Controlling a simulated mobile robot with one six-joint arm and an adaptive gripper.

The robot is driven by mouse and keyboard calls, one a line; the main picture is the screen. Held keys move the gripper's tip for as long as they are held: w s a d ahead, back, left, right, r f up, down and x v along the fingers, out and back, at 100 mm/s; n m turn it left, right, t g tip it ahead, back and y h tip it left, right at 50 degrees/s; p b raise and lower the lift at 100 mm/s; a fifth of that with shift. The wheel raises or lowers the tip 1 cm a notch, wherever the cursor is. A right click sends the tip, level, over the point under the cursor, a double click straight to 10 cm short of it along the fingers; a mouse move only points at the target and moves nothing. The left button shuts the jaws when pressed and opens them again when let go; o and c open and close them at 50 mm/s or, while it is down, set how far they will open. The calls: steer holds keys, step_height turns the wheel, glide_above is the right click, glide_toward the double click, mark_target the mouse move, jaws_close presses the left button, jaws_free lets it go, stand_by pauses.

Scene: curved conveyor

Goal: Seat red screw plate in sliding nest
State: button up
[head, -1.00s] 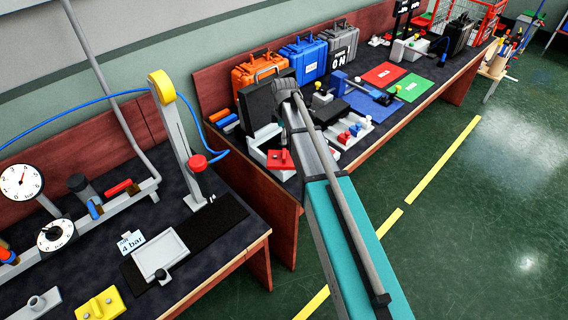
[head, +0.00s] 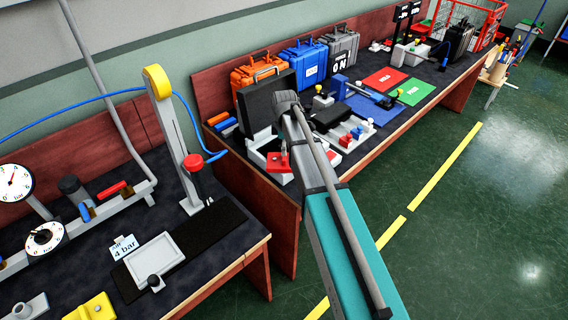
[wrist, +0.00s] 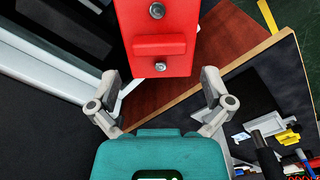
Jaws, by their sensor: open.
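The red screw plate (head: 279,165) sits at the near end of the far bench, by a white open tray (head: 262,148). In the wrist view the red plate (wrist: 150,20) has a raised red block and two round screw heads. My gripper (wrist: 161,88) is open, with one finger on each side of the plate's near end and visible gaps to both edges. A pale rectangular nest (head: 155,257) with a black knob lies on the left bench, empty. It looks like the sliding nest.
A black open case (head: 268,100) stands behind the plate. A white fixture with red and blue blocks (head: 352,135) lies to its right. A post with a red knob (head: 193,162) rises behind the nest. A gap separates the benches.

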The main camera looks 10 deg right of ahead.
steer(key=shift+f, duration=0.15)
steer(key=shift+f+b, duration=2.5)
steer(key=shift+b, duration=0.1)
steer(key=c, duration=1)
steer(key=shift+r, duration=0.15)
steer(key=shift+c, duration=0.2)
step_height(320, 180, up, 3)
steer(key=p, duration=0.3)
steer(key=s+d+r+p, duration=0.1)
steer(key=s+r+p, duration=0.8)
steer(key=s, duration=0.4)
steer(key=shift+s+r+p, duration=0.4)
steer(key=shift+p, duration=0.15)
